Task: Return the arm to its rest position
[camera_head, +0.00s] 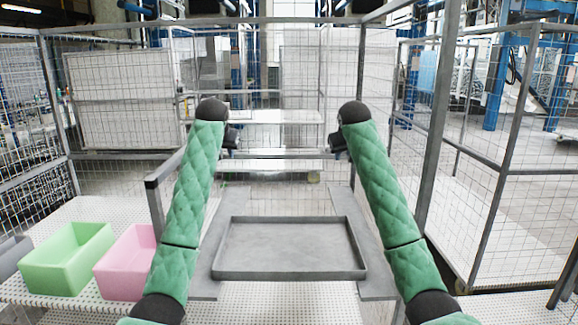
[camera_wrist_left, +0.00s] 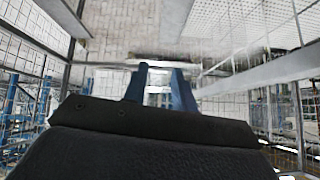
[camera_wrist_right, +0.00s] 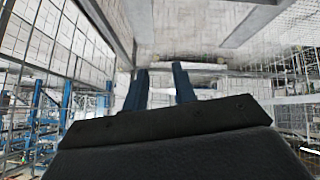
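Both of my arms, in green quilted sleeves, reach forward and up in the head view, on either side of a grey tray. My left gripper (camera_head: 230,138) is small and dark at the end of the left arm. In the left wrist view my left gripper (camera_wrist_left: 160,82) shows two blue fingers apart with nothing between them. My right gripper (camera_head: 338,140) is at the end of the right arm, partly hidden by it. In the right wrist view my right gripper (camera_wrist_right: 161,82) also has its fingers apart and empty.
The empty grey tray (camera_head: 290,272) lies centrally between my arms. A green bin (camera_head: 68,262) and a pink bin (camera_head: 127,265) stand at left on a white perforated table (camera_head: 95,212). Metal posts and mesh fencing (camera_head: 480,150) enclose both sides.

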